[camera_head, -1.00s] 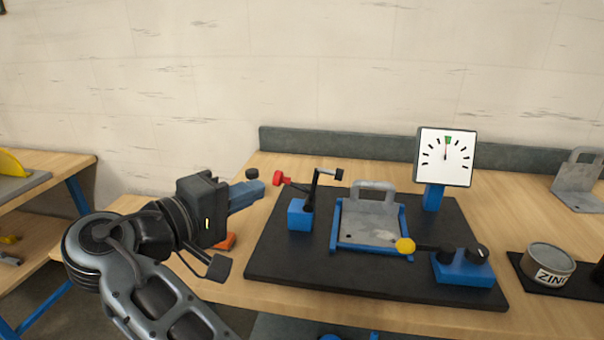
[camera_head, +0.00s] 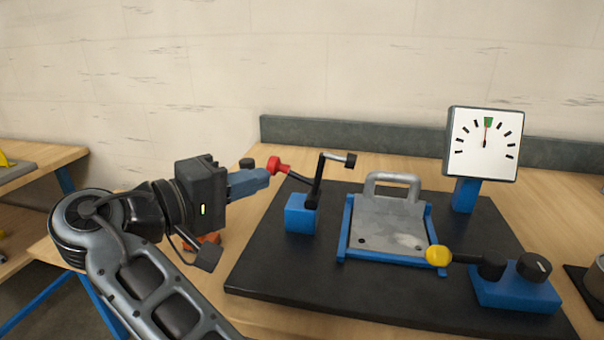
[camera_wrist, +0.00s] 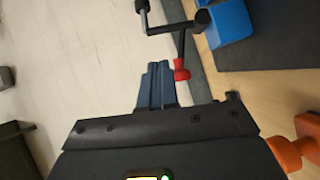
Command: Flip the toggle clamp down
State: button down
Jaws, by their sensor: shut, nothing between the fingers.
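The toggle clamp (camera_head: 316,192) stands on a blue block (camera_head: 300,214) at the left of the black base plate. Its black lever slopes up to the left and ends in a red knob (camera_head: 279,163). A bent arm with a dark tip (camera_head: 350,160) rises to the right, clear of the plate. My gripper (camera_head: 266,176) is shut and empty, its blue fingers pointing right, with the tips close beside the red knob. In the wrist view the red knob (camera_wrist: 181,70) sits just right of the fingertips (camera_wrist: 157,66). I cannot tell whether they touch.
A grey metal plate with a handle (camera_head: 393,186) lies in a blue frame (camera_head: 347,225). A yellow-knobbed lever (camera_head: 438,255) on a blue block (camera_head: 515,286) is at the right. A dial gauge (camera_head: 484,144) stands behind. An orange object (camera_wrist: 285,153) is near my wrist.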

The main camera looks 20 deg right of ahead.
dwell(0.3)
jog(key=p+x, duration=0.1)
jog(key=x, duration=0.9)
jog(key=shift+s+d, duration=0.1)
jog(key=shift+r, duration=0.1)
